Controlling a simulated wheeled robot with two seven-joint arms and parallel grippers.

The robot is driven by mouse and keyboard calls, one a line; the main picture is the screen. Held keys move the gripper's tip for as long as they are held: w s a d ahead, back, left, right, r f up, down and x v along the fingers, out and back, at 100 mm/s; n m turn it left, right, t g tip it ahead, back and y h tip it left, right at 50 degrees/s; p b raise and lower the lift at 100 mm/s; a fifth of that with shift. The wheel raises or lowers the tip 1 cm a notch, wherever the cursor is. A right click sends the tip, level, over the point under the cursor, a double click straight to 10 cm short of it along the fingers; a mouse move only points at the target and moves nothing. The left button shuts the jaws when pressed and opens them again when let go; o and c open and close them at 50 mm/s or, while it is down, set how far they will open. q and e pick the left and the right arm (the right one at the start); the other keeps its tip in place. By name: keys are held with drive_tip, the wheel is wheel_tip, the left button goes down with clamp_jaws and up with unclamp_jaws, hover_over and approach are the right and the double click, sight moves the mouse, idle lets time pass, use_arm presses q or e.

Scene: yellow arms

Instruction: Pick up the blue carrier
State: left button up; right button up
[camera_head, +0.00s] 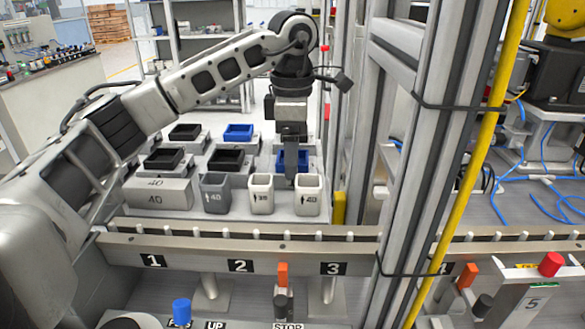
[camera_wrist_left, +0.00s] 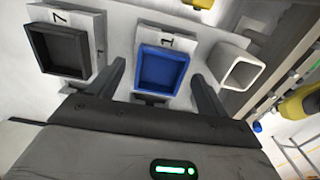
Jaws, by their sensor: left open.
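Two blue carriers show in the head view. One blue carrier (camera_head: 238,132) sits on a stand in the back row. The other blue carrier (camera_head: 281,160) is in the nearer row, partly hidden behind my left gripper (camera_head: 290,165). In the left wrist view a blue carrier (camera_wrist_left: 164,70) sits on a light block marked 1. My left gripper is open there, with one finger (camera_wrist_left: 117,78) left of the carrier and the other (camera_wrist_left: 207,95) right of it. The fingers look apart from the carrier. My right gripper is not in view.
Black carriers (camera_head: 163,159) stand left of the blue ones, and one black carrier (camera_wrist_left: 58,50) shows in the wrist view. Grey and white cups (camera_head: 261,194) stand in front. A conveyor rail (camera_head: 190,248) crosses the foreground. A metal frame post (camera_head: 420,150) rises at right.

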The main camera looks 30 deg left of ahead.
use_arm(q)
drive_tip(key=c, duration=1.3)
drive_tip(key=shift+o, duration=0.2)
